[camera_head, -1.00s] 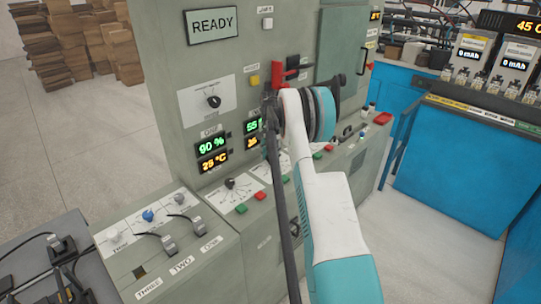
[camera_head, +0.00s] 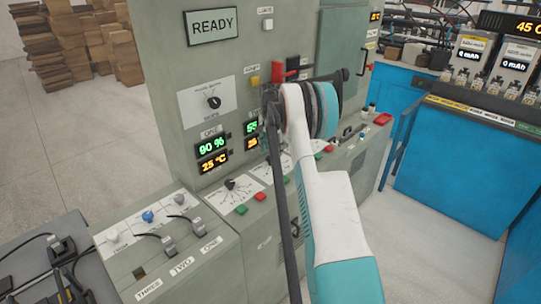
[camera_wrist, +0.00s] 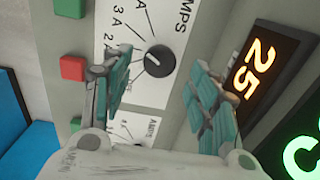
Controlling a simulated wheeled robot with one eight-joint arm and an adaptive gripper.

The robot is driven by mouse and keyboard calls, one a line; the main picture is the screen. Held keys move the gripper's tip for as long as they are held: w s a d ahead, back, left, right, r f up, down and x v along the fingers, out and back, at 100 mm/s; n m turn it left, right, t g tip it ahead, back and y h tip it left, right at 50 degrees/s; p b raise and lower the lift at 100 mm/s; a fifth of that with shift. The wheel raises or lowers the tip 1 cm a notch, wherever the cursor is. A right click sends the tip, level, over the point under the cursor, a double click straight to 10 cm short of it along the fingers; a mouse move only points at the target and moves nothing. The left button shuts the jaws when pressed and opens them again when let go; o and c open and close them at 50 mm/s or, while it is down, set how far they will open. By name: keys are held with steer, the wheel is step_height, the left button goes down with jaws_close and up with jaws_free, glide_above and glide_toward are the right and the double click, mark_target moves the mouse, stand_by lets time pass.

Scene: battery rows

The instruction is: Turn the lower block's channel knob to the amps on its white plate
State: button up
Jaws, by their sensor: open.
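In the wrist view, a round black knob (camera_wrist: 160,60) with a white pointer line sits on a white plate (camera_wrist: 148,93) printed AMPS, with marks such as 2 A and 3 A. My gripper (camera_wrist: 157,80) is open and empty. One finger is on the left of the knob and the other on the right, both nearer the camera; I cannot tell whether either touches it. In the head view, my arm and wrist hide the gripper's fingertips and much of the middle panel. Another black knob (camera_head: 230,184) shows on a white plate left of my arm.
An orange 25 display (camera_wrist: 254,66) and a green one (camera_wrist: 304,155) lie close to the right finger. Red (camera_wrist: 73,68) and green buttons are on the left. A second AMPS plate (camera_wrist: 130,126) is below.

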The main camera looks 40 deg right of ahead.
mark_target(271, 158)
step_height(271, 158, up, 9)
stand_by(0.3)
steer(key=shift+f, duration=0.1)
stand_by(0.4)
